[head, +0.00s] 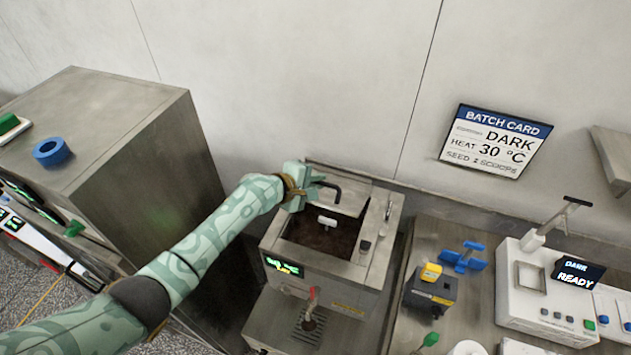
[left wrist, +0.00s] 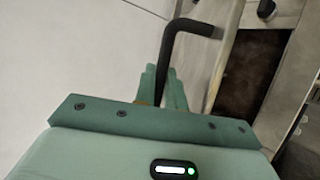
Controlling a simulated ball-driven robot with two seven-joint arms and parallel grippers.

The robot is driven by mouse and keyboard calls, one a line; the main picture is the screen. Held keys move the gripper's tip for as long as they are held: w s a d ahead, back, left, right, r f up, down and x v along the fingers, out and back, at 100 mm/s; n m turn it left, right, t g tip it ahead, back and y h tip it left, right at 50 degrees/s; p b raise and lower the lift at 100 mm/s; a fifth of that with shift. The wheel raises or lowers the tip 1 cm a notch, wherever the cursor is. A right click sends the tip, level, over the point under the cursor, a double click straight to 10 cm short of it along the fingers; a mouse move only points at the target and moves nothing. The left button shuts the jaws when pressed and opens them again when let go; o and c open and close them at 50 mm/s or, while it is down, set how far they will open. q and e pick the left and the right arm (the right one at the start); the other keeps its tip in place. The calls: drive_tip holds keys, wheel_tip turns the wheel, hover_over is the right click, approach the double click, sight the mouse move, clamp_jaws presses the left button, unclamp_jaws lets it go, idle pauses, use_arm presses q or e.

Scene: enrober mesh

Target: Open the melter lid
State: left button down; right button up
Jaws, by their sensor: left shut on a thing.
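The melter (head: 335,280) is a steel box with a small green display and a red-handled tap on its front. Its lid (head: 350,200) is a grey metal panel at the back of the tank. The tank opening (head: 318,236) is uncovered in front of it, showing dark brown contents, also visible in the left wrist view (left wrist: 248,72). My left gripper (head: 313,184) is shut on the lid's black bent handle (head: 331,188). The handle (left wrist: 180,32) rises between the green fingers (left wrist: 163,88) in the left wrist view. My right gripper is out of view.
A large steel cabinet (head: 110,130) stands at left with a blue ring (head: 52,152) on top. Right of the melter are a black-and-yellow device (head: 432,288) and a white scale-like machine (head: 545,290). A wall batch card (head: 496,140) reads DARK, 30 °C.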

use_arm(q)
drive_tip(key=c, duration=1.5)
unclamp_jaws()
drive_tip(key=shift+w, duration=0.1)
drive_tip(key=v, duration=1.6)
drive_tip(key=shift+r, duration=0.1)
